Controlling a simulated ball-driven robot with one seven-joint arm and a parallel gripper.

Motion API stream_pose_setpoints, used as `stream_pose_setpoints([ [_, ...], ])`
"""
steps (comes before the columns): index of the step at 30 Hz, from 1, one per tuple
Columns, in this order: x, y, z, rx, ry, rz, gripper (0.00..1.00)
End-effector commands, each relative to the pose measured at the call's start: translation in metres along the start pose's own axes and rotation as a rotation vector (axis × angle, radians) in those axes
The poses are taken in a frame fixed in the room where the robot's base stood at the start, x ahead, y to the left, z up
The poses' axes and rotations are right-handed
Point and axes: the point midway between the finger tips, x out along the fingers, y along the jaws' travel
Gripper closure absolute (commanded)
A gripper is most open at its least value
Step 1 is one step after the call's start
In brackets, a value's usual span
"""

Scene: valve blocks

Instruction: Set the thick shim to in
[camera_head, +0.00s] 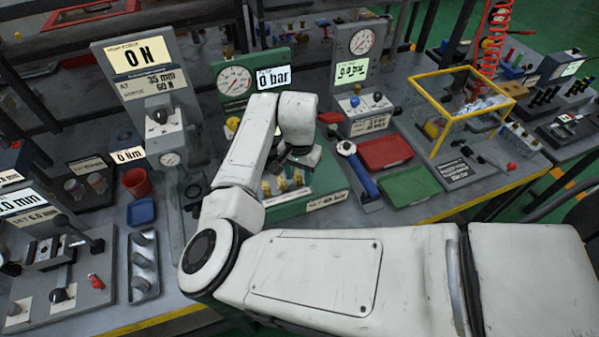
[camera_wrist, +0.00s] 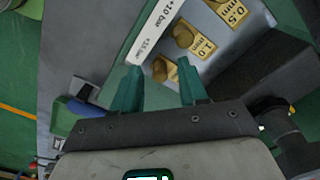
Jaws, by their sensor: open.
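Several brass shims with round knobs sit in a row on the green block (camera_head: 328,185) in the head view. In the wrist view one shim (camera_wrist: 205,47) is marked 1.0 mm and another (camera_wrist: 231,12) is marked 0.5 mm. A third brass knob (camera_wrist: 160,70) shows between my fingertips, and its marking is hidden. My gripper (camera_wrist: 159,66) is open, with its two green fingers on either side of that knob; I cannot tell whether they touch it. In the head view my gripper (camera_head: 301,160) is over the block, partly hidden by my arm.
A white label strip (camera_wrist: 160,28) runs beside the shims. Right of the block are a blue-handled tool (camera_head: 362,175), a red tray (camera_head: 385,152) and a green tray (camera_head: 410,187). A gauge panel (camera_head: 235,83) stands behind. A red cup (camera_head: 137,182) is left.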

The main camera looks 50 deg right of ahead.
Motion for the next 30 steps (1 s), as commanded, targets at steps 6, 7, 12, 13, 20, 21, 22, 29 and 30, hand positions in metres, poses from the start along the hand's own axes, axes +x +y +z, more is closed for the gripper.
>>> stream_pose_setpoints([
  [6, -0.0002, 0.0001, -0.0001, 0.0, 0.0, 0.0, 0.72],
  [7, -0.0003, 0.0001, -0.0001, 0.0, 0.0, 0.0, 0.75],
  [12, -0.0004, 0.0001, -0.0001, 0.0, 0.0, 0.0, 0.92],
  [13, -0.0004, 0.0001, -0.0001, 0.0, 0.0, 0.0, 0.94],
  [20, -0.0005, 0.0001, -0.0002, 0.0, 0.0, 0.0, 1.0],
  [21, -0.0005, 0.0001, -0.0002, 0.0, 0.0, 0.0, 1.0],
  [22, -0.0005, 0.0001, -0.0002, 0.0, 0.0, 0.0, 1.0],
  [29, 0.0, -0.0012, -0.0017, 0.001, 0.001, 0.0, 1.0],
  [30, 0.0007, -0.0035, -0.0045, 0.001, 0.001, -0.001, 1.0],
])
